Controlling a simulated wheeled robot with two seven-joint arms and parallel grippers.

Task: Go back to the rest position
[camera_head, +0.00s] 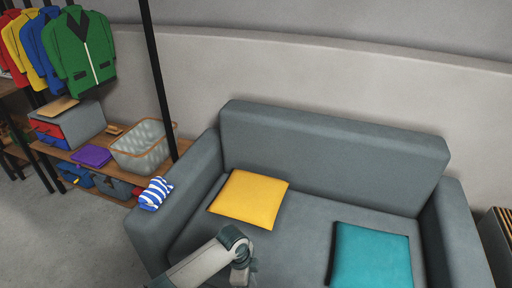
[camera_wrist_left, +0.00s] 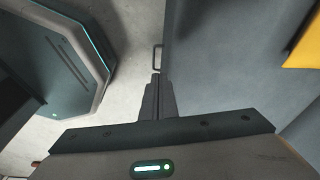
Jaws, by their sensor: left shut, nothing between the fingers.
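My left gripper (camera_wrist_left: 158,84) shows in the left wrist view, with its two fingers together and nothing held between them. It points down toward the pale floor beside the front of a grey sofa (camera_wrist_left: 220,60). In the head view, a pale grey arm link of mine with a dark joint reaches in from the bottom edge, in front of the sofa (camera_head: 330,145). The gripper on that arm cannot be made out there. My right gripper is in neither view.
A yellow cushion (camera_head: 250,199) and a teal cushion (camera_head: 371,256) lie on the seat. A striped blue-white cloth (camera_head: 155,193) lies on the left armrest. Floor (camera_head: 60,240) is clear at lower left.

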